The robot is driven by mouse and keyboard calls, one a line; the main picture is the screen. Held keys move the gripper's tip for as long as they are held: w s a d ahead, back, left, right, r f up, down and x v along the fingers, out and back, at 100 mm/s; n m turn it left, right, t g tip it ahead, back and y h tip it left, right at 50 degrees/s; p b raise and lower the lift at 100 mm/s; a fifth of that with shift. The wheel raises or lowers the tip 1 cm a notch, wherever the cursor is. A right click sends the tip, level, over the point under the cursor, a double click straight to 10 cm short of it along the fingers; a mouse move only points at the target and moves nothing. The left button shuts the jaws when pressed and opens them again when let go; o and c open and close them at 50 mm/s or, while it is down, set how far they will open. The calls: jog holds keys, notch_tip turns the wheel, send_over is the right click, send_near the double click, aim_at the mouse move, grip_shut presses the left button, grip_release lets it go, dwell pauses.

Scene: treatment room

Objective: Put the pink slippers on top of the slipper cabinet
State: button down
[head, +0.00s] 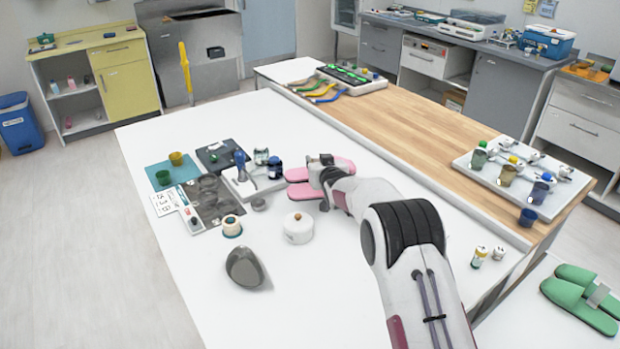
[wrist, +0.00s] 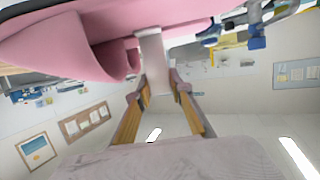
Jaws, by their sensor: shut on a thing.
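The pink slippers (head: 300,191) are at the middle of the white table in the head view, at my gripper (head: 322,166). In the wrist view the pink slippers (wrist: 60,45) fill the top left, and my gripper's fingers (wrist: 165,90) close on the pale band (wrist: 154,55) around them. My arm and gripper hide part of the slippers in the head view. I cannot tell whether they touch the table. A white surface (head: 525,315) at the lower right bears green slippers (head: 580,297); it may be the slipper cabinet top, but its front is hidden.
Left of my gripper, the white table (head: 160,130) holds a white lidded pot (head: 298,228), a dark metal bowl (head: 245,267), a blue jar (head: 275,168) and several cups. Two small bottles (head: 479,256) stand right of my arm. A wooden counter (head: 420,120) with a loaded tray (head: 485,170) lies beyond.

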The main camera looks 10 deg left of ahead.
jog(key=shift+f, duration=1.25)
jog(key=shift+f, duration=1.9)
jog(key=shift+f, duration=0.1)
jog(key=c, duration=1.8)
grip_release()
jog(key=shift+f, duration=0.1)
jog(key=shift+s+d+r, duration=0.1)
jog(key=shift+s+r, duration=0.05)
jog(key=shift+r, duration=0.05)
